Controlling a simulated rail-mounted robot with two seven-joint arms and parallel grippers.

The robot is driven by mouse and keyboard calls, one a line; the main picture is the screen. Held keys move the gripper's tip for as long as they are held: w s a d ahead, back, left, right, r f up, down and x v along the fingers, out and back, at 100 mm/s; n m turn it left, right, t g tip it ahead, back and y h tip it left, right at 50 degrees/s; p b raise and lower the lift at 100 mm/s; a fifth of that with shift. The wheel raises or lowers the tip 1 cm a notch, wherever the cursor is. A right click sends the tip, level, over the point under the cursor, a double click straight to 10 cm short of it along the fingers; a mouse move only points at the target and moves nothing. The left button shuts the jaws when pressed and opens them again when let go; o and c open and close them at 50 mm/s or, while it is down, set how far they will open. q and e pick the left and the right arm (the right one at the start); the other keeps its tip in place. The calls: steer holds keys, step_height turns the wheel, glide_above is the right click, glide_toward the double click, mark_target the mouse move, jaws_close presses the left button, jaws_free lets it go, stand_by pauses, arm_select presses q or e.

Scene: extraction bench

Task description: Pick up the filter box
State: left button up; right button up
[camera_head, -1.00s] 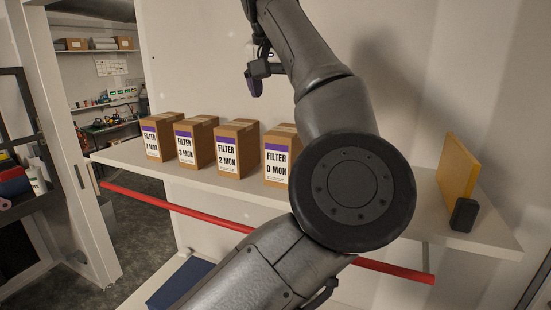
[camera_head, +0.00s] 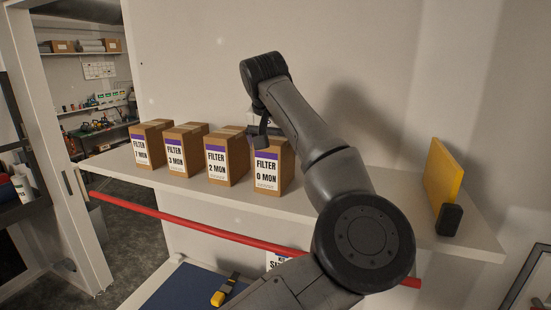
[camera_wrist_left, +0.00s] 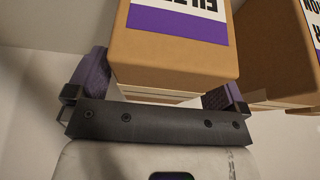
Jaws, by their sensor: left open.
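The filter box marked 0 MON (camera_head: 268,172) stands upright at the right end of a row of cardboard boxes on the shelf. It has a purple band and a white label. My left gripper (camera_head: 261,130) is at the top of this box, partly hidden by my wrist and the box. In the left wrist view, a box with an upside-down label (camera_wrist_left: 175,62) lies between the two purple fingers of my open gripper (camera_wrist_left: 158,88). Whether the fingers touch it, I cannot tell. My right gripper is not in view.
Boxes marked 2 MON (camera_head: 226,158), 3 MON (camera_head: 184,152) and 1 MON (camera_head: 148,145) stand close by to the left. A yellow panel (camera_head: 442,172) and a dark block (camera_head: 449,220) stand on the shelf's right end. A red bar (camera_head: 190,224) runs below the shelf front.

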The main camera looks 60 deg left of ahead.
arm_select(q)
steer(key=shift+w+a+f, duration=0.15)
steer(key=shift+w+f, duration=0.05)
steer(key=shift+f, duration=0.4)
steer(key=shift+f, duration=0.1)
steer(key=shift+c, duration=0.3)
steer(key=c, duration=1)
